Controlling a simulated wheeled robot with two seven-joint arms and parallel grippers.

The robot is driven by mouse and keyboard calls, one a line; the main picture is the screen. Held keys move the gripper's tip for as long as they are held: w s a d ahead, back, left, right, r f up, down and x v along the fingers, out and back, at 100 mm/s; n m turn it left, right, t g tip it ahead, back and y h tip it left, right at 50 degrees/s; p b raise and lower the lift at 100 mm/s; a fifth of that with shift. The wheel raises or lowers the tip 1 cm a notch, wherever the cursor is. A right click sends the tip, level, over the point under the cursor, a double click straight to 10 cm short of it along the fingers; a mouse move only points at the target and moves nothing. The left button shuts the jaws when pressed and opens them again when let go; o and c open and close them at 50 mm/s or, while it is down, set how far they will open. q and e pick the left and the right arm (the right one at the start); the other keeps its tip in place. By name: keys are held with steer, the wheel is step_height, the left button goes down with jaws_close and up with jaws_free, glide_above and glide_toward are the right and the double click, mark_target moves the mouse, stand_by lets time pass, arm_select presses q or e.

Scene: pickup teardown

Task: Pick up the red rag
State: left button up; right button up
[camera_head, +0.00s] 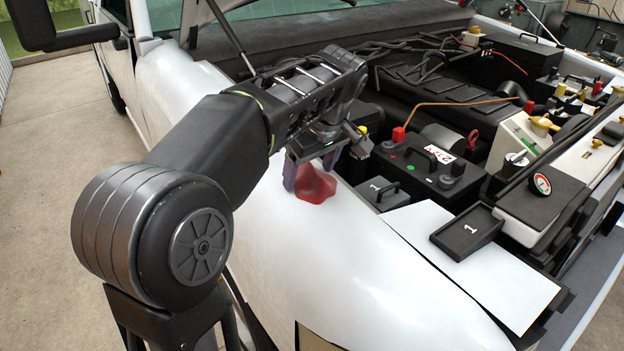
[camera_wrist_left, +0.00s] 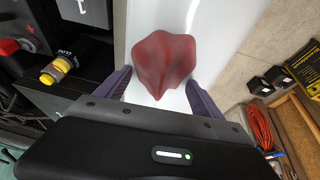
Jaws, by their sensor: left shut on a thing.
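The red rag (camera_head: 315,184) is a crumpled lump on the white fender (camera_head: 330,250) of the pickup, at the middle of the head view. It also shows in the left wrist view (camera_wrist_left: 164,62), lying between the two purple fingers. In the left wrist view my left gripper (camera_wrist_left: 160,92) has a finger at each side of the rag. The rag looks to be at the fender's surface; I cannot tell if it is clear of it. My right gripper is not in view.
The front fender is clear.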

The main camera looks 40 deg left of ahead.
mark_target(309, 164)
arm_select(q)
steer(key=c, duration=0.3)
steer(key=shift+r, duration=0.15)
steer(key=shift+c, duration=0.2)
steer(key=shift+r, duration=1.4)
steer(key=shift+d+r+b, duration=0.15)
steer(key=shift+d+b, duration=0.1)
steer(key=shift+b, duration=0.2)
steer(key=s+d, duration=0.1)
steer(key=d+b, duration=0.1)
steer(key=d, duration=0.1)
steer(key=s+d, duration=0.1)
steer(key=d, duration=0.1)
steer(key=shift+s+d+r, duration=0.1)
steer(key=shift+s+d, duration=0.1)
steer(key=shift+s, duration=0.1)
steer(key=s+d, duration=0.1)
steer(key=d, duration=0.2)
steer(key=s+d, duration=0.2)
steer(key=d, duration=0.1)
steer(key=s+d+p, duration=0.1)
steer(key=d, duration=0.2)
steer(key=shift+s+d+r, duration=0.1)
steer(key=shift+s, duration=0.2)
steer(key=shift+s+d, duration=0.3)
steer(key=shift+d, duration=0.3)
